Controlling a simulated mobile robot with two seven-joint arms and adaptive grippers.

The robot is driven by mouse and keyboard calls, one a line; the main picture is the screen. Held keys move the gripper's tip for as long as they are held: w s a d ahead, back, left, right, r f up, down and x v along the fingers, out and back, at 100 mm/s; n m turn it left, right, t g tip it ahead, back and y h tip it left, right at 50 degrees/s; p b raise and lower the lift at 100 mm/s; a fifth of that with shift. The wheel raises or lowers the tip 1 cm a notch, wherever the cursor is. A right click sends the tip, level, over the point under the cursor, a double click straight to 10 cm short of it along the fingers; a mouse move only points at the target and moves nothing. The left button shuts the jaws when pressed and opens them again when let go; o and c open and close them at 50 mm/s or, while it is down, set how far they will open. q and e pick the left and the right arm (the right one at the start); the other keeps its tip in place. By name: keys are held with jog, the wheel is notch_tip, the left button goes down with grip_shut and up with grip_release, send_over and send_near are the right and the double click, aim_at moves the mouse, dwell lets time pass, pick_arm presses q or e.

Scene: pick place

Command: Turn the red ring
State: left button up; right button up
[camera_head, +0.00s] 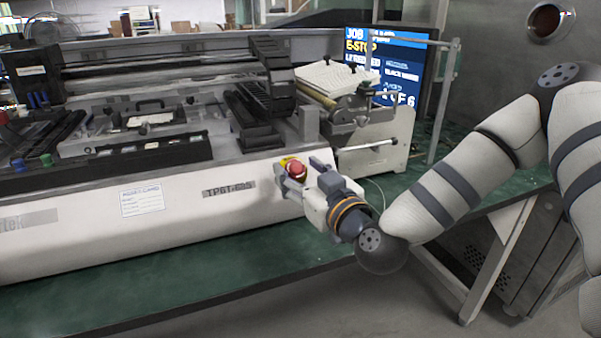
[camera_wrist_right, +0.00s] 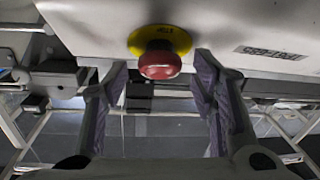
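A red round knob (camera_head: 296,169) on a yellow base sits on the front face of the white machine, left of my right arm's end. I see no separate red ring; this knob is the red round part in view. The knob also shows in the right wrist view (camera_wrist_right: 160,64), at the top middle, with its yellow disc (camera_wrist_right: 160,38) behind it. My right gripper (camera_head: 303,175) is open in front of the knob. In the right wrist view the right gripper (camera_wrist_right: 158,82) has one finger each side of the knob, with gaps on both sides. My left gripper is not in view.
The white machine (camera_head: 90,225) fills the left and middle, standing on a green table (camera_head: 190,290). A label reading TP6T-EBS (camera_head: 229,188) is left of the knob. A screen (camera_head: 385,70) showing E-STOP and a metal post (camera_head: 443,100) stand behind, at the right.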

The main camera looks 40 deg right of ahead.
jog(key=c, duration=0.9)
jog(key=shift+a+m, duration=0.1)
jog(key=shift+m, duration=0.2)
jog(key=shift+a+m+h, duration=0.1)
jog(key=shift+m+h, duration=0.9)
jog(key=shift+m, duration=0.2)
jog(key=shift+a+m+g+h, duration=0.1)
jog(key=shift+m+g+h, duration=0.3)
jog(key=shift+m+h, duration=0.55)
jog(key=m+h, duration=0.1)
jog(key=m, duration=0.1)
jog(key=m+g+h+p, duration=0.1)
jog(key=m, duration=0.1)
jog(key=shift+a+r+g, duration=0.1)
jog(key=shift+r+g, duration=0.1)
jog(key=shift+g, duration=0.1)
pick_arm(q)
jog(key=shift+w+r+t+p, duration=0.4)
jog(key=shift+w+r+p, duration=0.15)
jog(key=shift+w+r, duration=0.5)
pick_arm(e)
jog(key=shift+w+m+g+h, duration=0.1)
jog(key=shift+m+g+h, duration=0.4)
jog(key=shift+m, duration=0.65)
